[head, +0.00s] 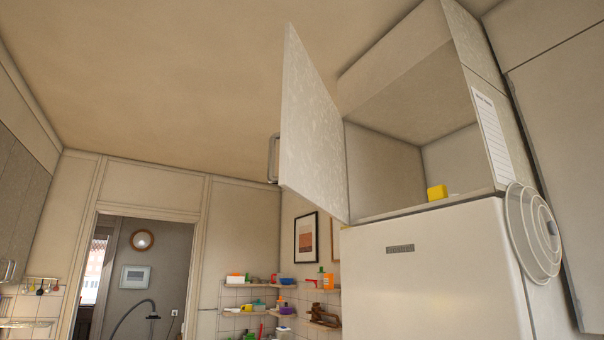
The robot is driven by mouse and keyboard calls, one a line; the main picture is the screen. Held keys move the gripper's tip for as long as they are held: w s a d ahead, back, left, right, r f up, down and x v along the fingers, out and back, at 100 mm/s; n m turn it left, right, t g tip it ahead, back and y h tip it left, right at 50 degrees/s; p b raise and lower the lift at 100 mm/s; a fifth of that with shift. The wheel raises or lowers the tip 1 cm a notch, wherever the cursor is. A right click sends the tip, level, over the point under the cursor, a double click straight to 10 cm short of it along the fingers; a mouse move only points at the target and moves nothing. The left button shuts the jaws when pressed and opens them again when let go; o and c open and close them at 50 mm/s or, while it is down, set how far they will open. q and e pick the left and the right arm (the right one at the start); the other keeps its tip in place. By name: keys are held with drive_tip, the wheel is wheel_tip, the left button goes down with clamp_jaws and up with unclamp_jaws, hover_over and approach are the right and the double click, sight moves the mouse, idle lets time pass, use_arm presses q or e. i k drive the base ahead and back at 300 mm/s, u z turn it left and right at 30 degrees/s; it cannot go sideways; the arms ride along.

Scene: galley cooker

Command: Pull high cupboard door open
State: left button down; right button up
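The high cupboard (385,180) is at the upper right, above a white fridge-like appliance. Its door (308,130) stands wide open, swung out to the left on the cupboard's left edge. The door's metal handle (272,158) is on the door's far left edge, with nothing on it. Inside the cupboard, a small yellow object (437,192) sits near the front of the floor. Neither of my grippers shows in the head view.
The white appliance (435,275) stands below the cupboard. A round ribbed disc (527,230) hangs on its right side. Shelves with small colourful items (250,283) are at the lower middle. A doorway (140,270) opens at the left.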

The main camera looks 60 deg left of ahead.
sight(312, 162)
drive_tip(key=i, duration=0.65)
drive_tip(key=u, duration=1.8)
